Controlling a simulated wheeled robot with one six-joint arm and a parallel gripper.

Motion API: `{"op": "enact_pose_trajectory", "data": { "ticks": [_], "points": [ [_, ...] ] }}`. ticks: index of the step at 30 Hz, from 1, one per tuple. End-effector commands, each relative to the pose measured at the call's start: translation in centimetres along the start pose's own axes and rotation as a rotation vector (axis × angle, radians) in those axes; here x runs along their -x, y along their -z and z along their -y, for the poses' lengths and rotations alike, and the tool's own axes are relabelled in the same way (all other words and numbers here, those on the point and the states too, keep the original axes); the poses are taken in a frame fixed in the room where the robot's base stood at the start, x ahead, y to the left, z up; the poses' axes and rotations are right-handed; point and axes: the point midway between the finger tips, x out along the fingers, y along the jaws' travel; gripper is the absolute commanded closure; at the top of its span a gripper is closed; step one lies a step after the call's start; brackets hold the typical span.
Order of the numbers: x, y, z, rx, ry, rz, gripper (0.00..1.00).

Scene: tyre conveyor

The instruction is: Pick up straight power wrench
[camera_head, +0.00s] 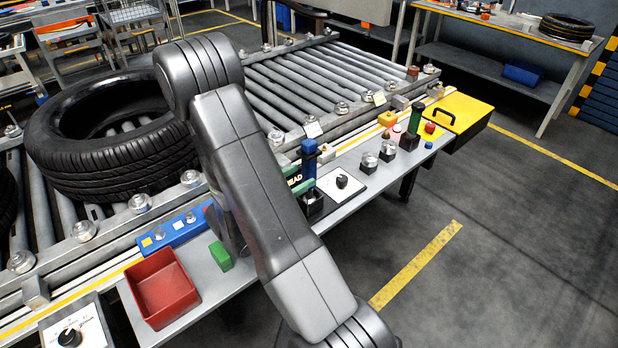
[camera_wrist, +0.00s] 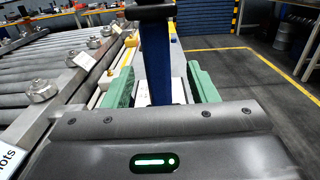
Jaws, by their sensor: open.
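A blue upright tool with a dark top, which looks like the straight power wrench (camera_head: 309,160), stands in a dark holder (camera_head: 312,204) on the grey side shelf. It also shows in the wrist view as a blue shaft (camera_wrist: 161,62) with a black upper end. My gripper (camera_wrist: 160,85) is open, with its green finger pads on either side of the blue shaft. Narrow gaps show between shaft and pads. The shaft's lower end is hidden behind my gripper body in the wrist view. My arm hides part of the shelf in the head view.
A green-handled tool (camera_head: 415,118) stands farther along the shelf, near a yellow case (camera_head: 458,112). A knob panel (camera_head: 342,183) sits right of the blue tool. A red bin (camera_head: 160,290) and green block (camera_head: 220,256) lie left. A tyre (camera_head: 105,135) rests on the roller conveyor (camera_head: 290,85).

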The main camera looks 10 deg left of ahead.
Motion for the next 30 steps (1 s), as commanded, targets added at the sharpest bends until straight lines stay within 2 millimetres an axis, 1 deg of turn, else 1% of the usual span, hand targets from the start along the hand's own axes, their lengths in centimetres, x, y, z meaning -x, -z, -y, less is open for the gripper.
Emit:
{"op": "enact_pose_trajectory", "data": {
  "ticks": [3,9,13,19,20,21,23,24,26,27,28,30],
  "points": [
    [-1.7,-0.5,-0.1,0.0,0.006,0.0,0.47],
    [-3.8,-0.3,-0.2,0.001,0.004,0.0,0.47],
    [-4.3,-0.3,-0.2,0.001,0.002,0.0,0.47],
    [-4.3,-0.2,-0.3,0.0,0.001,0.0,0.47],
    [-4.3,-0.2,-0.3,0.0,0.001,0.0,0.49],
    [-4.3,-0.2,-0.3,0.0,0.001,0.0,0.57],
    [-4.3,-0.2,-0.3,0.0,0.001,0.0,0.69],
    [-4.3,-0.2,-0.3,0.0,0.001,0.0,0.77],
    [-4.3,-0.2,-0.3,0.0,0.001,0.0,0.89],
    [-4.3,-0.2,-0.3,0.0,0.001,0.0,0.96],
    [-4.3,-0.2,-0.3,0.0,0.001,0.0,1.0],
    [-4.3,-0.4,-0.3,-0.001,0.001,0.002,1.0]
  ]
}}
